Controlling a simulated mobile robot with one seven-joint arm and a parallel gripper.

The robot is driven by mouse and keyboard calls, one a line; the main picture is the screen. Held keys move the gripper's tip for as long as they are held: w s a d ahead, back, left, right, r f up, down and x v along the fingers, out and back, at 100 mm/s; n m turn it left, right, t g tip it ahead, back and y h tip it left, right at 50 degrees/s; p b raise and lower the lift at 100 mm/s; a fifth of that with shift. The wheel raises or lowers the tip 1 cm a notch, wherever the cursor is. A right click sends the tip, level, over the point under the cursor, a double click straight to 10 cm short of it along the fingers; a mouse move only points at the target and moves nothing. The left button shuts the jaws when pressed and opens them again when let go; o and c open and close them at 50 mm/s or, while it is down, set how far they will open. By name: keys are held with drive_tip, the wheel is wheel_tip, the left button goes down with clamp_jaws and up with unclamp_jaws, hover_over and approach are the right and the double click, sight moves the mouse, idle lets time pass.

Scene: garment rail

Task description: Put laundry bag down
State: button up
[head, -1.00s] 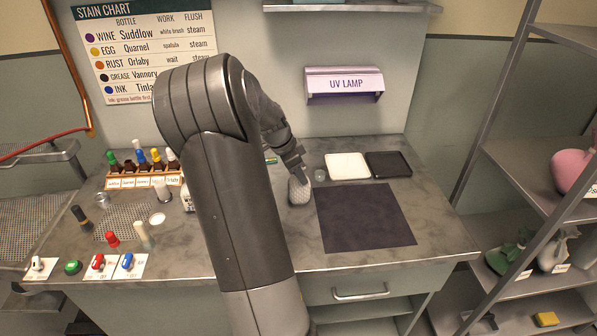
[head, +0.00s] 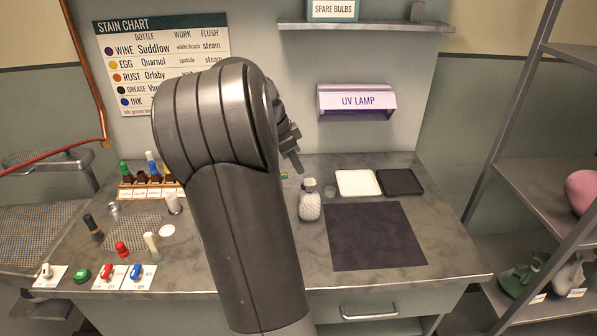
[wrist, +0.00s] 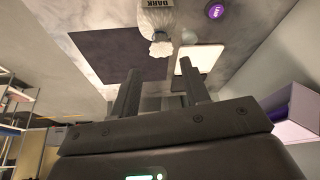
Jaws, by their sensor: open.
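A small pale grey, textured laundry bag (head: 310,205) stands upright on the grey counter (head: 275,262), just left of the dark mat (head: 375,237). In the wrist view the bag (wrist: 155,20) is at the top, its gathered neck towards my gripper, and a label reading DARK shows beside it. My gripper (head: 297,163) is above and slightly left of the bag in the head view, apart from it. In the wrist view my gripper's fingers (wrist: 162,90) are spread with nothing between them. My own arm hides part of the counter.
A white tray (head: 358,182) and a black tray (head: 400,181) lie behind the mat. A UV lamp (head: 356,101) hangs on the wall above. Bottles in a rack (head: 150,190) and switches are at the left. A shelf at the right holds other bags, one pink (head: 580,192).

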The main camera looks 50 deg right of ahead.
drive_tip(key=s+a+r+n+t+y, duration=0.1)
drive_tip(key=a+r+n+t, duration=0.15)
drive_tip(key=a+n, duration=0.6)
drive_tip(key=s+a+r+n+t+y, duration=0.1)
drive_tip(key=a+r+n+t, duration=0.15)
drive_tip(key=a, duration=1.05)
drive_tip(key=s+a+n+t+y, duration=0.1)
drive_tip(key=s+a+n, duration=0.5)
drive_tip(key=a, duration=0.3)
drive_tip(key=s+a+n+t+y, duration=0.1)
drive_tip(key=s+a+n, duration=0.5)
drive_tip(key=a, duration=0.3)
drive_tip(key=shift+f+n+t, duration=0.3)
drive_tip(key=shift+n+t, duration=0.1)
drive_tip(key=shift+n, duration=0.1)
